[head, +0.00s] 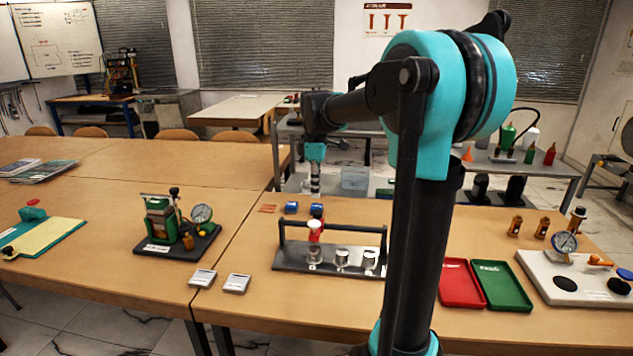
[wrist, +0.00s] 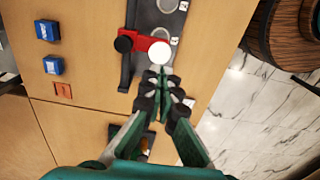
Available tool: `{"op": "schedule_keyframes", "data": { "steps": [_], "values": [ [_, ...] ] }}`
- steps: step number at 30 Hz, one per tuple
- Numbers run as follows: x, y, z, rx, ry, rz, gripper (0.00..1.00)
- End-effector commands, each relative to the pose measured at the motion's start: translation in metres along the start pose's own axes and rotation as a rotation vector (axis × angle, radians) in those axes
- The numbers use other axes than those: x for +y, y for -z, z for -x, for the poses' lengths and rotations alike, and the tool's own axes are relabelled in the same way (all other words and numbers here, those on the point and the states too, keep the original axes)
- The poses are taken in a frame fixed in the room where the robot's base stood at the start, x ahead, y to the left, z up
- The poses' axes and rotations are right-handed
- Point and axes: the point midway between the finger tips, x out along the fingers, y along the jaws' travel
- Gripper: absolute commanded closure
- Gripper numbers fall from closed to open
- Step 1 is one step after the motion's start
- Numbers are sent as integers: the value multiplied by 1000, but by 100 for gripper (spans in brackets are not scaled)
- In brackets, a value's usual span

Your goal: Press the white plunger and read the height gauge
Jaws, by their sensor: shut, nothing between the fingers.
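A red carriage (head: 315,229) sits on the rail of a dark rig (head: 290,262), over the leftmost of its silver cylinders. In the wrist view the carriage (wrist: 147,47) bears a round white top (wrist: 160,53), which looks like the white plunger, and a black knob. My gripper (wrist: 163,73) is shut and empty, its fingertips close beside the white top in the picture; contact cannot be told. In the head view my gripper (head: 315,186) hangs behind the rig's rail. No readable height scale shows. Dials are on a green stand (head: 202,214) and a white base (head: 565,242).
The far left tabletop is mostly clear.

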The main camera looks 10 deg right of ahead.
Motion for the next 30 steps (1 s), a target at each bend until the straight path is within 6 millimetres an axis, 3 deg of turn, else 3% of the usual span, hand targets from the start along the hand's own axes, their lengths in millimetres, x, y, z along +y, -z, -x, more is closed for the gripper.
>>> {"op": "schedule_keyframes", "data": {
  "steps": [3,9,30],
  "values": [
    [0,0,16,0,0,0,100],
    [0,0,28,0,0,0,100],
    [-3,-3,24,3,-6,-22,100]
  ]
}}
